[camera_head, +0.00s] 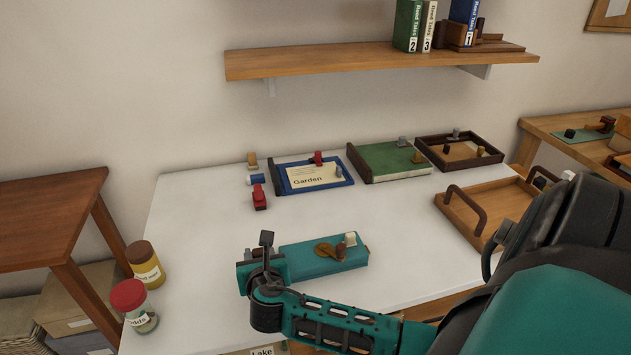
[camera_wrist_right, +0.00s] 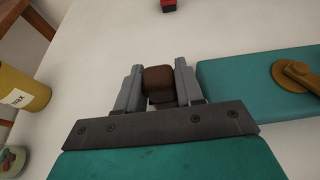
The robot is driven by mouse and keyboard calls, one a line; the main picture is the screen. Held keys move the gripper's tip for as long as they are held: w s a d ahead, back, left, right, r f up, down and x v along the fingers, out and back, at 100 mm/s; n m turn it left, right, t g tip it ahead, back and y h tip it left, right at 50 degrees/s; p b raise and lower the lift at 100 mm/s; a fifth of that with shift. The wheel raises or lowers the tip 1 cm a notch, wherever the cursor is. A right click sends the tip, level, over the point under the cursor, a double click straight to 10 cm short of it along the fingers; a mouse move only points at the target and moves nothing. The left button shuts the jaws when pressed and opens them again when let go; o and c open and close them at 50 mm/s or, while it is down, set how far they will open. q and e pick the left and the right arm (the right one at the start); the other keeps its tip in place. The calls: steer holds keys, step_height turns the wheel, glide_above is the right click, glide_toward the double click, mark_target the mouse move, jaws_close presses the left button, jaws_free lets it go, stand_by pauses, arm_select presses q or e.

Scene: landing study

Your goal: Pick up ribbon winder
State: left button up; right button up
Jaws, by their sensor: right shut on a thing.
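A flat teal box (camera_head: 303,266) with a brass crank (camera_head: 326,250) on top lies on the white table and looks like the ribbon winder. A small pale knob (camera_head: 350,239) stands at its far right corner. My right gripper (camera_head: 265,257) is at the left end of the box. In the right wrist view, its grey fingers (camera_wrist_right: 160,90) are shut on a brown block (camera_wrist_right: 158,83); the teal box (camera_wrist_right: 235,88) is right beside the right finger. I cannot tell whether the brown block joins the box. My left gripper is not in view.
Two lidded jars (camera_head: 145,265) stand at the table's left. A handled wooden tray (camera_head: 455,214) is right. The table's middle left is clear.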

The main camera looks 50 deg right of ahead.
jaws_close()
